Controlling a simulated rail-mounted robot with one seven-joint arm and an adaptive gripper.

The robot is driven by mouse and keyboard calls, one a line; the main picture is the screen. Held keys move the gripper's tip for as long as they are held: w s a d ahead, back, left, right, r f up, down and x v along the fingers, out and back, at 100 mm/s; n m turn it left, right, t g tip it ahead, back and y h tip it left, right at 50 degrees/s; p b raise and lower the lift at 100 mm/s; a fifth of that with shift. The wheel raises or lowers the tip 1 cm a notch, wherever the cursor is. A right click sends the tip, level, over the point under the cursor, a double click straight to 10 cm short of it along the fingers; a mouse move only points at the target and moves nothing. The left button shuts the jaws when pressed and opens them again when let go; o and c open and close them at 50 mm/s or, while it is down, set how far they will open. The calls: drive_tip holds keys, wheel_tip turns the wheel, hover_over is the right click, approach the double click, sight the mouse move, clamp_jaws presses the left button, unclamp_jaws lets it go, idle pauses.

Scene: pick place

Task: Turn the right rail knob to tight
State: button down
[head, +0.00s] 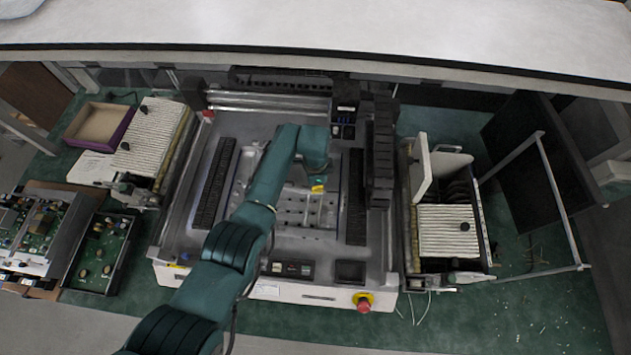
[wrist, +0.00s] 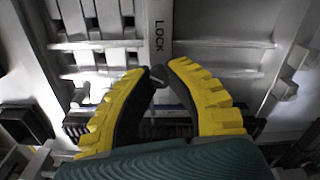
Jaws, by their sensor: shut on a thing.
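My gripper (wrist: 158,76) has yellow and black fingers, which come together at their tips over a pale metal rail marked LOCK (wrist: 160,30) in the wrist view. The fingers are shut on a small dark knob at the tips. The fingers hide most of the knob, so its turn angle cannot be told. In the head view, my gripper (head: 318,188) shows only as a yellow patch below my teal arm, inside the grey machine (head: 290,245). The knob cannot be made out there.
Slotted metal plates lie around the rail in the wrist view. In the head view, a black slotted rack (head: 383,150) stands right of my gripper. A red button (head: 364,303) sits on the machine's front. Ribbed white units (head: 152,135) (head: 447,232) flank the machine.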

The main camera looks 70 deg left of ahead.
drive_tip(key=c, duration=0.9)
unclamp_jaws()
drive_tip(key=shift+c, duration=0.2)
wheel_tip(320, 180, up, 12)
